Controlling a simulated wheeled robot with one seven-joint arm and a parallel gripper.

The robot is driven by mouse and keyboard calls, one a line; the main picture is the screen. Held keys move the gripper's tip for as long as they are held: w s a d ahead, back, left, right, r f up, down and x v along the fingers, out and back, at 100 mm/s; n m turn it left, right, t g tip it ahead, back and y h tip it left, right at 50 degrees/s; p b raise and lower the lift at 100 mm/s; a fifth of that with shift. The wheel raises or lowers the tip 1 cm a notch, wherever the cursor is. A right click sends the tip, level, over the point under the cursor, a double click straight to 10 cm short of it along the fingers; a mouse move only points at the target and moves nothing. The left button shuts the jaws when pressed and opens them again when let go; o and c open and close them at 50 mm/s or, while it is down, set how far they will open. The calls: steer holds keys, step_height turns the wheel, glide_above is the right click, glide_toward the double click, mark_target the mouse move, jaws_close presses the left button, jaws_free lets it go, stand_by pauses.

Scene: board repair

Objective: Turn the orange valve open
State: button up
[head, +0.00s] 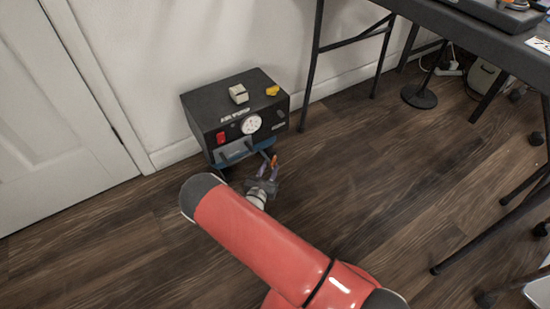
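A black pump box (199,112) stands on the floor against the wall, with a red switch, a round white gauge and a handle on its front. A small orange part (274,160), which looks like the valve, shows just in front of the box's lower right front. My gripper (268,164) is there, pointing at the box, with its fingertips beside the orange part. The fingers look somewhat apart. The view is too small to tell whether they touch or hold the orange part. My wrist and fingers hide some of the area below it.
A white block (239,93) and a yellow piece (272,90) lie on top of the box. A black table (470,28) with thin legs stands at the right. A white door (55,130) is at the left. The wooden floor (390,165) right of the box is clear.

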mark_target(275, 157)
steer(key=b+x, duration=0.1)
steer(key=x, duration=0.5)
steer(key=shift+w, duration=0.1)
steer(key=shift+c, duration=0.3)
jaws_close()
